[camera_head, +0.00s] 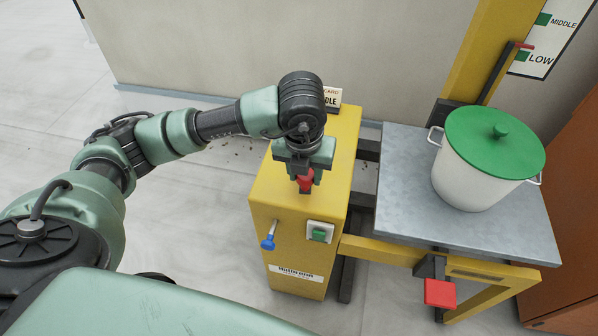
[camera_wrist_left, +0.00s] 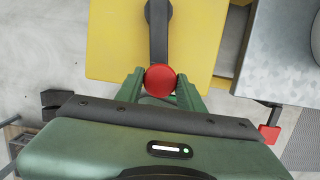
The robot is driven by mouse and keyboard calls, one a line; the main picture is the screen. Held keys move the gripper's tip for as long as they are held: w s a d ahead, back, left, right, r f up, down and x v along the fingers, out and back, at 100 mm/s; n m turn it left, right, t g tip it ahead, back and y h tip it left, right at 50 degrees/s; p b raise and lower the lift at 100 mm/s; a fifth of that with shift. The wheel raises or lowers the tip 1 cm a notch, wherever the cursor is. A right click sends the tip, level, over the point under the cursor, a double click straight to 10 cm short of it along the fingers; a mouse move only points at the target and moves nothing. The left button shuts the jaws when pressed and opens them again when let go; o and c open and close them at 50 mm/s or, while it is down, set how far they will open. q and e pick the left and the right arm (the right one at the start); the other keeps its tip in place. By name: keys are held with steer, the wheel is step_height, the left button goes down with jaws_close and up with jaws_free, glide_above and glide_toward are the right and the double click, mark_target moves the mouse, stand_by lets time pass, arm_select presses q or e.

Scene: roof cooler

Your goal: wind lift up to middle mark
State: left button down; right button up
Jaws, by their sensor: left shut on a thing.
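My left gripper (camera_head: 305,174) reaches down over the yellow winch box (camera_head: 285,205). It is shut on the red knob (camera_head: 305,185) of a crank. In the left wrist view the red knob (camera_wrist_left: 160,80) sits between the two fingertips, and the dark crank arm (camera_wrist_left: 158,30) runs away from it over the yellow top. The grey lift platform (camera_head: 400,190) carries a white pot (camera_head: 465,180) with a green lid. A red-tipped pointer (camera_head: 524,45) on the mast stands close to the green LOW mark (camera_head: 522,56), below the MIDDLE mark (camera_head: 543,19).
A card (camera_head: 331,97), partly hidden by my wrist, stands on the box. The box front has a blue-handled lever (camera_head: 268,242) and a green button (camera_head: 319,235). A red block (camera_head: 440,293) sits below the platform's front edge. A brown cabinet (camera_head: 570,220) stands at right.

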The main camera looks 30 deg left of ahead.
arm_select(q)
steer(key=shift+d+f, duration=0.1)
steer(key=shift+d, duration=0.4)
steer(key=shift+w+d, duration=0.1)
steer(key=shift+d, duration=0.05)
steer(key=shift+w+d+b, duration=0.3)
steer(key=shift+w+d, duration=0.1)
steer(key=shift+d, duration=0.1)
steer(key=shift+w, duration=0.1)
steer(key=shift+w+d+b, duration=0.45)
steer(key=shift+w+d, duration=0.1)
steer(key=shift+w, duration=0.35)
